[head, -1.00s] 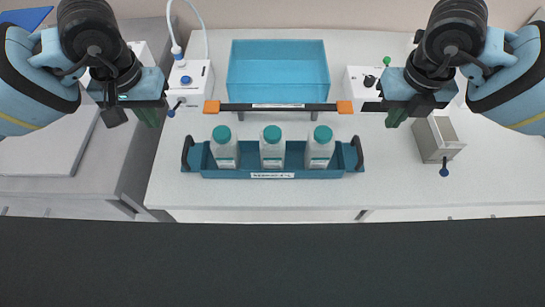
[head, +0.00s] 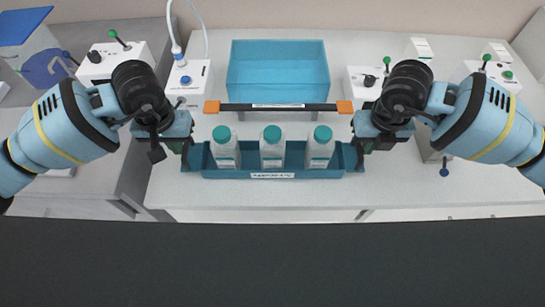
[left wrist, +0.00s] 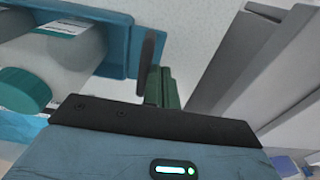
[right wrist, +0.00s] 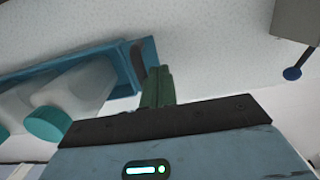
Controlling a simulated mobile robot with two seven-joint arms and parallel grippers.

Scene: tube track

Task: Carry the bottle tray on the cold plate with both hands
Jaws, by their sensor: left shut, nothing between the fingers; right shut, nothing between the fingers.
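The teal bottle tray (head: 271,174) sits on the white bench with three white bottles with teal caps (head: 272,148) standing in it. It has a dark handle at each end. My left gripper (head: 182,147) is shut and empty at the tray's left end. In the left wrist view its green fingers (left wrist: 160,88) are beside the dark handle (left wrist: 147,58). My right gripper (head: 363,147) is shut and empty at the right end. In the right wrist view its fingers (right wrist: 158,86) are close to the other handle (right wrist: 149,50). I cannot tell whether either touches. No cold plate is clearly identifiable.
A blue open bin (head: 278,50) stands behind the tray, with a dark bar with orange ends (head: 278,107) between them. White boxes with knobs (head: 190,82) flank the bin. A grey box (right wrist: 294,20) stands right of the tray. The bench front is clear.

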